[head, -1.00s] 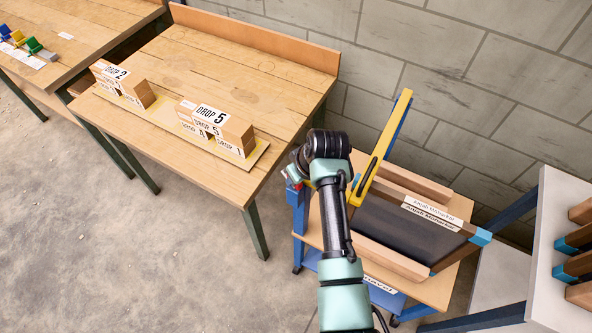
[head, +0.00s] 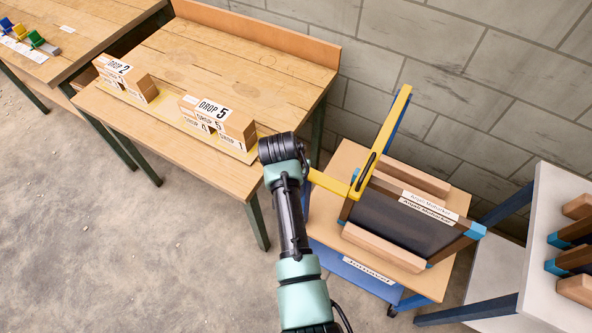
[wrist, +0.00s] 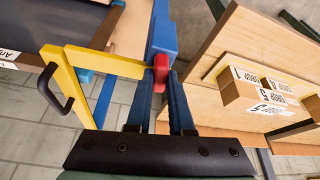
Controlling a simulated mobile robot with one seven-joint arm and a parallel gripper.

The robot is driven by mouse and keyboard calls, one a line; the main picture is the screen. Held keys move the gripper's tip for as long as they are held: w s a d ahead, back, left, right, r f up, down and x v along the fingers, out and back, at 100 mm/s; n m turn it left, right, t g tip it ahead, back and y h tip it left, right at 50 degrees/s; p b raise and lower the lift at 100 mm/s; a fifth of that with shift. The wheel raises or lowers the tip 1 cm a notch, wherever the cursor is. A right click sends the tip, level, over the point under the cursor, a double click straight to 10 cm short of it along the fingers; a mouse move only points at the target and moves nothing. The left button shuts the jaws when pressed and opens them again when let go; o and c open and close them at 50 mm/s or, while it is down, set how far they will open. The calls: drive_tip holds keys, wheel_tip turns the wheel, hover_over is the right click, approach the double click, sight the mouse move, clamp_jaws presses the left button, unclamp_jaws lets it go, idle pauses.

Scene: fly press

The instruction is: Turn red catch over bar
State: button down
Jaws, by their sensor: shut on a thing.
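My gripper (wrist: 163,86) has blue fingers and is shut on the red catch (wrist: 160,66) in the wrist view. The catch sits at the end of a blue post (wrist: 162,32), beside the end of the yellow bar (wrist: 110,62). I cannot tell whether it overlaps the bar. A black handle (wrist: 48,90) is on the yellow frame. In the head view the yellow bar (head: 330,183) runs from behind my arm to the long yellow piece (head: 388,125). My arm hides the catch and the fingertips there.
A small wooden-topped cart (head: 345,160) holds a dark framed panel (head: 400,222) between wooden blocks. A workbench (head: 235,60) with labelled DROP blocks (head: 222,122) is at the left. A grey shelf (head: 565,250) stands at the right, a block wall behind. Floor at lower left is clear.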

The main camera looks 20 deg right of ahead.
drive_tip(key=shift+m+g+h+b, duration=0.3)
drive_tip(key=shift+m, duration=0.8)
drive_tip(key=c, duration=0.8)
unclamp_jaws()
drive_tip(key=shift+r, duration=0.1)
drive_tip(key=b+v, duration=0.1)
drive_tip(key=v, duration=1.1)
drive_tip(key=shift+a+r, duration=0.15)
drive_tip(key=shift+r, duration=0.2)
